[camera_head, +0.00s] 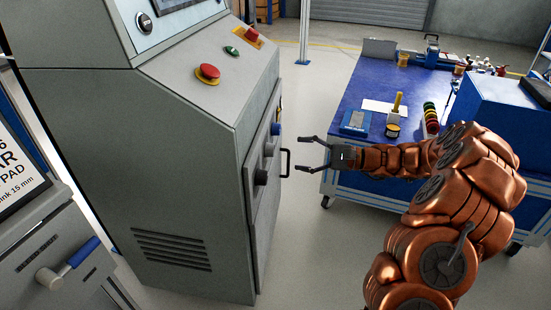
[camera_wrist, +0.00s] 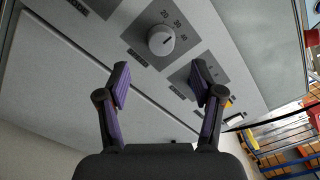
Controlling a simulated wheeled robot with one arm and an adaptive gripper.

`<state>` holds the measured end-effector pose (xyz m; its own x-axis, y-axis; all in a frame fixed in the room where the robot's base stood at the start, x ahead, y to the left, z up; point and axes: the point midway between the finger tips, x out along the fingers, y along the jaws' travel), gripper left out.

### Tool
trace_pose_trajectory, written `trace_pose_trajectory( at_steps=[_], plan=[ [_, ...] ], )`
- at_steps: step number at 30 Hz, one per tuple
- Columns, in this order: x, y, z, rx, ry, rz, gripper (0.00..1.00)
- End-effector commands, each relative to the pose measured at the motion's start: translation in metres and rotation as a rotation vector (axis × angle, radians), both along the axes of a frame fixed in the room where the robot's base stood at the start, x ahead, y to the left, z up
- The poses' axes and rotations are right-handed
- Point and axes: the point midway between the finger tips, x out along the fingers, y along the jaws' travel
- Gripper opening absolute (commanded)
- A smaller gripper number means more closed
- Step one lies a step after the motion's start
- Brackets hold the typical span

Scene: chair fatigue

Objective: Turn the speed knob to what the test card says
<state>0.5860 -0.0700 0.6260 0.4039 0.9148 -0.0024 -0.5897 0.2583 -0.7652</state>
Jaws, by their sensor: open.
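In the wrist view a round light-grey knob (camera_wrist: 161,40) sits on a dark dial plate (camera_wrist: 143,30) with the numbers 20, 30 and 40 readable. No test card is readable as such.
A partly cut-off sign (camera_head: 18,165) at far left reads "AR PAD" and "15 mm". Red buttons (camera_head: 207,73) sit on the cabinet's sloping top. A blue workbench (camera_head: 345,95) with tools and a white sheet (camera_head: 385,107) stands right. Floor is clear between cabinet and bench.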

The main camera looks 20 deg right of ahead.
Motion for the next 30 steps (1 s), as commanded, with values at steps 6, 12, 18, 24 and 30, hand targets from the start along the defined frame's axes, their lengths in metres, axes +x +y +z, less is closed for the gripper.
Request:
trace_pose_trajectory(
  at_steps=[6, 12, 18, 24, 30],
  plan=[
    [0.009, 0.015, -0.001, 0.003, -0.004, -0.005, 0.66],
    [0.02, 0.043, -0.002, 0.002, -0.003, -0.005, 0.66],
    [0.029, 0.062, -0.001, 0.001, -0.002, -0.004, 0.66],
    [0.032, 0.069, 0.0, 0.002, -0.001, -0.003, 0.66],
    [0.032, 0.069, 0.0, 0.002, -0.001, -0.003, 0.65]
  ],
)
